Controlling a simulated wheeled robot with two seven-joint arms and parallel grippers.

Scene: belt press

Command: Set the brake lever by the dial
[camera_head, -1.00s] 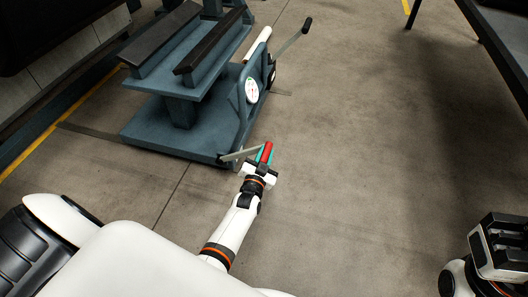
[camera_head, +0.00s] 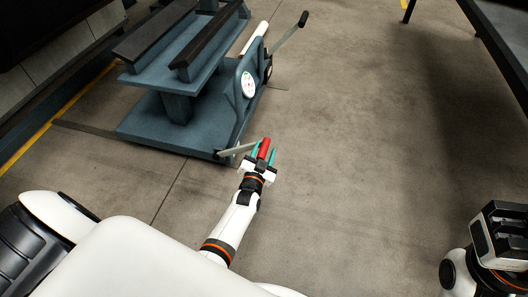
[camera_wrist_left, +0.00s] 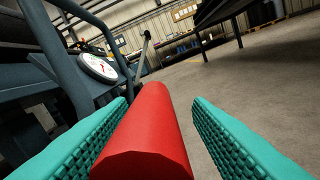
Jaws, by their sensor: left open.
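The brake lever is a grey bar (camera_head: 237,149) low on the blue-grey press, ending in a red handle (camera_head: 264,148). The handle also shows large in the left wrist view (camera_wrist_left: 150,130). My left gripper (camera_head: 264,155) is open, with its teal fingers apart on either side of the red handle. In the left wrist view, floor shows between the handle and the right finger; the left finger is close beside it. The dial (camera_head: 249,85) is a round white gauge on the press side, also in the left wrist view (camera_wrist_left: 98,67). Its marks are too small to read. My right gripper (camera_head: 500,236) is at the right edge, away from the press.
A second lever with a black grip (camera_head: 303,19) and a white bar (camera_head: 255,40) rise from the press's far end. A blue-grey tube frame (camera_wrist_left: 57,55) stands near the left fingers. A dark table (camera_head: 495,40) is at upper right. The floor between is clear.

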